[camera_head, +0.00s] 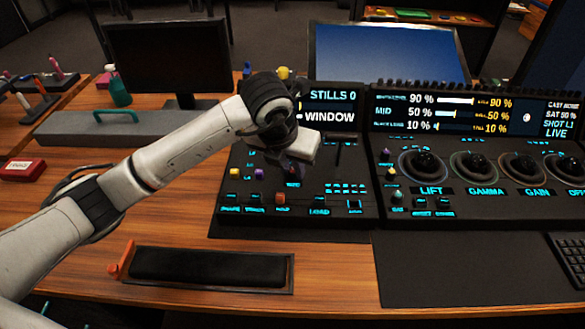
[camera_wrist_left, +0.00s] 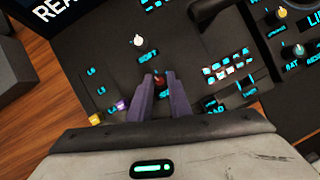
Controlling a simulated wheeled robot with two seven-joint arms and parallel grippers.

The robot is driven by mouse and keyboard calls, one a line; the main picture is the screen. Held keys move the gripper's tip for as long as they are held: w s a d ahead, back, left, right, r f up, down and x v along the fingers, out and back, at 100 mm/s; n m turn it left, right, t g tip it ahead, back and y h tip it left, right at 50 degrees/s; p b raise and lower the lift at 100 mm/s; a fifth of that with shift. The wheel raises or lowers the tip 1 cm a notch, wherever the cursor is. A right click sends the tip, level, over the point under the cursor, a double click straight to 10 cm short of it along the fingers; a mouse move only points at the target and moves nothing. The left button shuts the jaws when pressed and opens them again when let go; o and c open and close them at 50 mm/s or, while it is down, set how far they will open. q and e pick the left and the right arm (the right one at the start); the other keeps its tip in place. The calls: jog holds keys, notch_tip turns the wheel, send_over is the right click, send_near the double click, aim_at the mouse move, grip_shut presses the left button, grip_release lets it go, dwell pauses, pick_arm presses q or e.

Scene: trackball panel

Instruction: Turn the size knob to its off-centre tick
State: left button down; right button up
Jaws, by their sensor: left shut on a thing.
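My left gripper (camera_head: 290,168) reaches down onto the left control panel (camera_head: 240,205). In the left wrist view its two purple-grey fingers (camera_wrist_left: 158,88) stand either side of a small dark red knob (camera_wrist_left: 160,79) and are shut on it. The label of this knob is hidden by the fingers, so I cannot read whether it says size. Its pointer and tick marks are too small to make out. A white knob (camera_wrist_left: 137,40) with a lit label stands just beyond, apart from the fingers. My right gripper is not in view.
The trackball panel (camera_head: 455,205) stands to the right of the left panel. Yellow (camera_head: 235,173) and purple (camera_head: 259,174) knobs sit left of the gripper. Lit buttons (camera_wrist_left: 225,68) lie close on the right. A black pad (camera_head: 208,266) lies in front on the wooden desk.

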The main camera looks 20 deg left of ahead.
pick_arm(q)
jog(key=shift+w+a+f+m+h+b, duration=0.15)
jog(key=shift+m+h+b, duration=0.15)
jog(key=shift+m+b, duration=0.4)
jog(key=shift+m+h+b, duration=0.3)
jog(key=shift+m+b, duration=0.05)
jog(key=shift+m, duration=0.75)
jog(key=m+h+b, duration=0.1)
jog(key=m, duration=0.2)
jog(key=shift+a+m+g+b, duration=0.15)
jog(key=shift+m+g+b, duration=0.15)
jog(key=shift+g, duration=0.1)
jog(key=m, duration=0.1)
jog(key=m+g+h, duration=0.1)
jog(key=m, duration=0.1)
jog(key=m+b, duration=0.1)
jog(key=m, duration=0.1)
jog(key=shift+w+r+g+h, duration=0.2)
jog(key=shift+r+g+h, duration=0.1)
jog(key=shift+g, duration=0.1)
jog(key=m+g, duration=0.1)
jog(key=m, duration=0.2)
jog(key=shift+w+m+b, duration=0.1)
jog(key=shift+m+b, duration=0.2)
jog(key=shift+m, duration=0.4)
jog(key=shift+g, duration=0.3)
jog(key=c, duration=1.6)
grip_release()
jog(key=shift+f, duration=0.1)
jog(key=shift+c, duration=0.2)
